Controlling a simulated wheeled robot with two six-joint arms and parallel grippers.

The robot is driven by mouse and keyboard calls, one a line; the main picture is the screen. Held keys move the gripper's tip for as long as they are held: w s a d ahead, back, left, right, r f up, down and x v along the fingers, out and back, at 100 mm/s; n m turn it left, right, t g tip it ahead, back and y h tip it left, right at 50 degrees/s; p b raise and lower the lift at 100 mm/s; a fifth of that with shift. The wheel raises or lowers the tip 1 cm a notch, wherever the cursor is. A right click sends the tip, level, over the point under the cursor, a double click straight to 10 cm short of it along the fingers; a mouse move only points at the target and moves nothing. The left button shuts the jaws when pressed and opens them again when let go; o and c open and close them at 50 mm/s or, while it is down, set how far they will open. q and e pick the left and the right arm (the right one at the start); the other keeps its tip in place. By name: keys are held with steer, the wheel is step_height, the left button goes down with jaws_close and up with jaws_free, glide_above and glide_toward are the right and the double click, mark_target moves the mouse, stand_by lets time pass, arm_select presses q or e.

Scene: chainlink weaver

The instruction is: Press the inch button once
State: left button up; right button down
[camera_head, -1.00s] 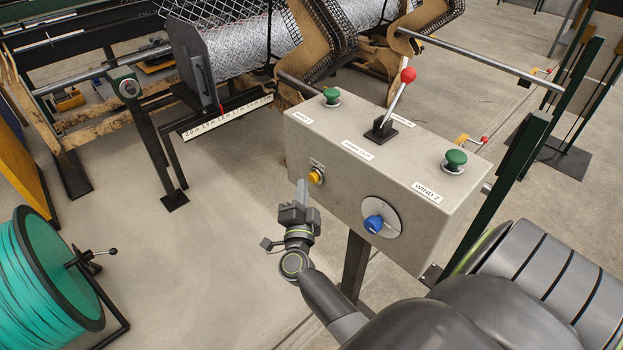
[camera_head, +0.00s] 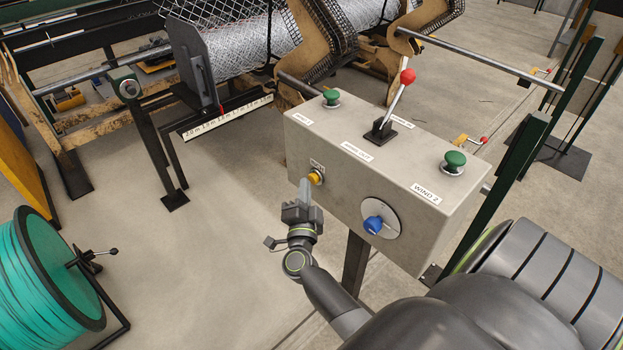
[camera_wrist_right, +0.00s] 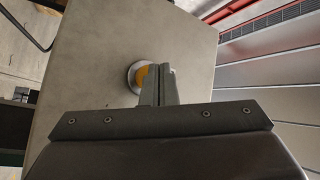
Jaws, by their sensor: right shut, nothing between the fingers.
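The inch button is a yellow push button (camera_head: 315,178) on the front face of the grey control box (camera_head: 375,165), under a small label too fine to read. My right gripper (camera_head: 305,186) is shut and empty. Its fingertips point up at the box, just left of the button in the head view. In the right wrist view the yellow button (camera_wrist_right: 143,76) sits in a pale ring, partly hidden behind the shut fingers (camera_wrist_right: 158,72). I cannot tell whether the tips touch it. My left gripper is not in view.
The box also carries a blue knob (camera_head: 374,224), green buttons (camera_head: 331,97) and (camera_head: 454,161), and a red-knobbed lever (camera_head: 400,95). A teal wire reel (camera_head: 45,270) stands at left. The floor left of the box is clear.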

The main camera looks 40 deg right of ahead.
steer(key=shift+d, duration=0.4)
stand_by(0.7)
steer(key=shift+a, duration=0.1)
steer(key=shift+a+p, duration=0.3)
steer(key=shift+a, duration=0.45)
steer(key=shift+a, duration=0.1)
steer(key=shift+s+a, duration=0.15)
steer(key=shift+a, duration=1.05)
steer(key=shift+s+a, duration=0.1)
steer(key=shift+a, duration=1.1)
